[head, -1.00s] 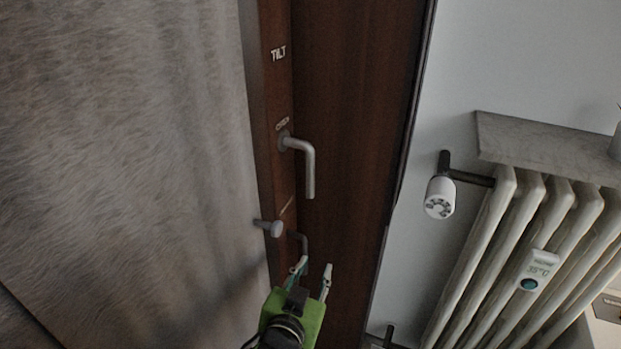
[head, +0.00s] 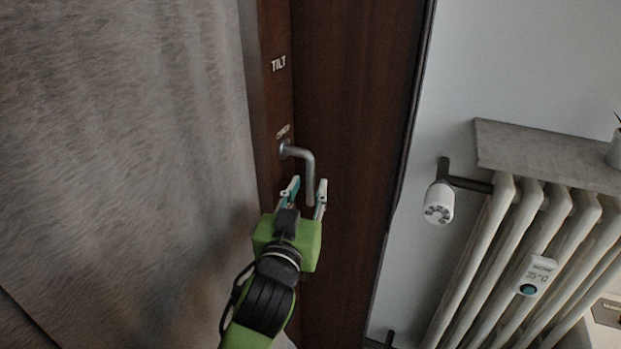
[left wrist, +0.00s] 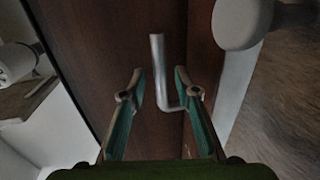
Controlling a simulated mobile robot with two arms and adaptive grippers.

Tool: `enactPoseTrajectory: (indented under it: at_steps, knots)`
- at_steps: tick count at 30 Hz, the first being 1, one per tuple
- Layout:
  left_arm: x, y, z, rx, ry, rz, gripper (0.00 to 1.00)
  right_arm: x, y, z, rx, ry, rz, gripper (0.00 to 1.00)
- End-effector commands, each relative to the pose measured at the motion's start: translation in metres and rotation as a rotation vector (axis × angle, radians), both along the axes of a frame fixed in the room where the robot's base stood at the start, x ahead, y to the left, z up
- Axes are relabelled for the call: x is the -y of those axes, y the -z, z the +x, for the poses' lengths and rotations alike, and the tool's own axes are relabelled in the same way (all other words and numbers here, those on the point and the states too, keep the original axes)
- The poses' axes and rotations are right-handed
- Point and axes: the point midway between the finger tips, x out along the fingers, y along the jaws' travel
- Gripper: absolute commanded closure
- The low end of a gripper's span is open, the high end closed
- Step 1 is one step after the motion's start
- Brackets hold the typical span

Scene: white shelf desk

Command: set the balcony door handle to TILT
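The balcony door handle (head: 309,168) is a grey metal lever on the dark brown door (head: 350,120). Its grip hangs down from the pivot. The TILT label (head: 279,63) is above it on the frame; a smaller label (head: 283,131) just above the pivot is hard to read. My left gripper (head: 307,188) is open, its fingers on either side of the lever's lower part. In the left wrist view the lever (left wrist: 158,70) stands between the two spread fingertips (left wrist: 159,72), with visible gaps on both sides. My right gripper is not in view.
A grey furry curtain (head: 120,150) hangs left of the door. A round pale knob (left wrist: 240,18) shows close by in the left wrist view. A radiator (head: 510,240) with a white valve (head: 439,203) stands to the right, under a stone sill (head: 540,152).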

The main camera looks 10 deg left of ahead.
Motion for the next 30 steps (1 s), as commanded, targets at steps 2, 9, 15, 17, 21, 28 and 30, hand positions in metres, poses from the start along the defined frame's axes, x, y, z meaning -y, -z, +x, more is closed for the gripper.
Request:
enactPoseTrajectory:
  at_steps: [2,9,15,17,21,28,30]
  knots:
    - [0.002,-0.001,0.012,0.001,0.0,0.003,0.71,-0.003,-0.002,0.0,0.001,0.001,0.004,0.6]
    - [0.003,0.0,0.029,0.001,0.0,0.001,0.71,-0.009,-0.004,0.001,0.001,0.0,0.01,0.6]
    - [0.003,0.0,0.03,0.0,0.0,0.001,0.71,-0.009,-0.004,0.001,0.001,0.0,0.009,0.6]
    - [0.004,0.0,0.03,0.0,0.0,0.001,0.71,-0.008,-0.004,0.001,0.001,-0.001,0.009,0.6]
    - [0.004,0.0,0.03,0.0,0.0,0.001,1.0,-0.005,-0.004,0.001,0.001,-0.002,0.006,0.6]
    - [0.004,0.0,0.03,-0.002,0.001,0.001,1.0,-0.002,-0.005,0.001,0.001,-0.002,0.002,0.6]
    - [0.003,-0.001,0.029,-0.008,0.0,0.003,1.0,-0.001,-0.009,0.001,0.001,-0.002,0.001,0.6]
